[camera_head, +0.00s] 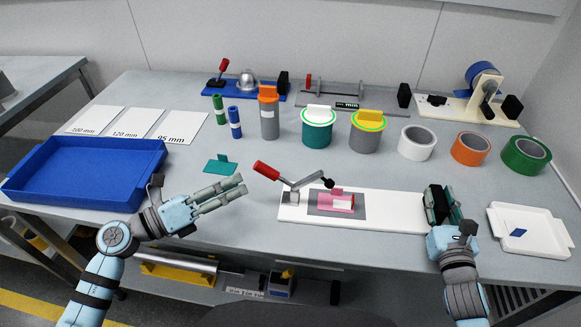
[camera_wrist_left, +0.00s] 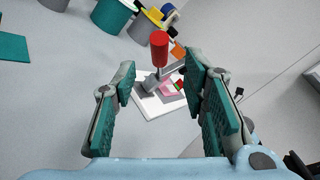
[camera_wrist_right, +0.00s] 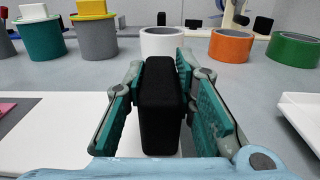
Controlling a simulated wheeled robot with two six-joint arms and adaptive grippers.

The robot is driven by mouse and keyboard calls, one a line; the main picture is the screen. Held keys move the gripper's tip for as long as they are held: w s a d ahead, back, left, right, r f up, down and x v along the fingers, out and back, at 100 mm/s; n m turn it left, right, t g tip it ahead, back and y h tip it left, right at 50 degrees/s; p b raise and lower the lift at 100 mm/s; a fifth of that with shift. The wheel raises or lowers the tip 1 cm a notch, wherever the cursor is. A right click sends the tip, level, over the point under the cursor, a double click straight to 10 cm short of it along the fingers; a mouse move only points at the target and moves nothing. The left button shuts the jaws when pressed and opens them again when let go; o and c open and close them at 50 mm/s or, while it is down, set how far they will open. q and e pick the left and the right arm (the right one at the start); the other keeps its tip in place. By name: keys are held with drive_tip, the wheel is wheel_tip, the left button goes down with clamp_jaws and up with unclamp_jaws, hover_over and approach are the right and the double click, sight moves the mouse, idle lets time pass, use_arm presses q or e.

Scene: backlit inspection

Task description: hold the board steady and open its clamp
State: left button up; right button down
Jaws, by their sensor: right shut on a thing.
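The white board (camera_head: 395,213) lies on the table, with a toggle clamp at its left end. The clamp's red handle (camera_head: 266,170) points up and left, and its black-tipped arm (camera_head: 310,181) reaches over a pink piece (camera_head: 338,202) on a grey pad (camera_head: 315,207). My left gripper (camera_head: 240,187) is open and empty, left of the red handle; in the left wrist view the handle (camera_wrist_left: 159,50) stands beyond and between the fingers. My right gripper (camera_head: 442,204) is shut on the black block (camera_wrist_right: 160,105) at the board's right end.
A blue tray (camera_head: 90,200) stands at the left and a white tray (camera_head: 530,248) at the right. A small teal piece (camera_head: 221,165) lies behind my left gripper. Canisters, including an orange-topped one (camera_head: 269,115), and tape rolls (camera_head: 417,143) line the back.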

sight(265, 170)
use_arm(q)
drive_tip(key=x, duration=0.9)
clamp_jaws()
